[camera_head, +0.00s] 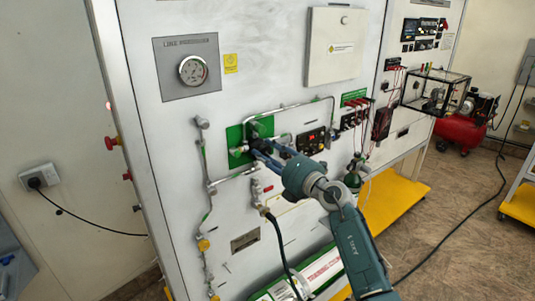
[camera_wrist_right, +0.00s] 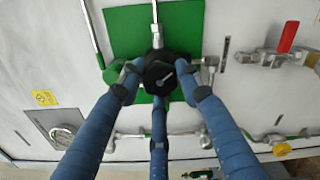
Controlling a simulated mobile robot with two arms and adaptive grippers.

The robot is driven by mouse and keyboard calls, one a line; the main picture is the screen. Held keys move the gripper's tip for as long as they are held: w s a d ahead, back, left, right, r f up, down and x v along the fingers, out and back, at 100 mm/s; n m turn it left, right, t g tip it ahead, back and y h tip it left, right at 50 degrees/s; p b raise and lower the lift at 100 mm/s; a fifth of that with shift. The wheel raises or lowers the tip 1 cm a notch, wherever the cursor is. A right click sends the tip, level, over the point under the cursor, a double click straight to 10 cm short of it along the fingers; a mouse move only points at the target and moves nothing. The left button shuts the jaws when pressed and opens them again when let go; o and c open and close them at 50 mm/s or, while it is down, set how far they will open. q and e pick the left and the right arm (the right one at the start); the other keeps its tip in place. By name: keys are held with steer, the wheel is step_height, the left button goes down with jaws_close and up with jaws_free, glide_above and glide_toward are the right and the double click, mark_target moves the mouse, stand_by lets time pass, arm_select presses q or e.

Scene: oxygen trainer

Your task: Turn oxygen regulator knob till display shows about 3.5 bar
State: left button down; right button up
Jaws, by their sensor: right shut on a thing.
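The black regulator knob (camera_wrist_right: 160,76) sits on a green plate (camera_wrist_right: 118,30) on the white panel. A pale line marks its face. The green plate shows in the head view too (camera_head: 234,140), where the gripper largely hides the knob. My right gripper (camera_wrist_right: 158,95) is shut on the knob, with its blue fingers around it from both sides and below. In the head view my right gripper (camera_head: 263,150) reaches the knob from the lower right. A small dark display unit (camera_head: 311,141) is right of the knob; its reading is too small to tell. My left gripper is not in view.
A round line pressure gauge (camera_head: 193,70) is at the panel's upper left. Pipes and a red-handled valve (camera_wrist_right: 288,37) surround the knob. A black hose (camera_head: 283,248) hangs below it. A green bottle (camera_head: 353,178) stands right of my arm.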

steer(key=o, duration=1.2)
steer(key=shift+c, duration=0.2)
steer(key=v, duration=1.2)
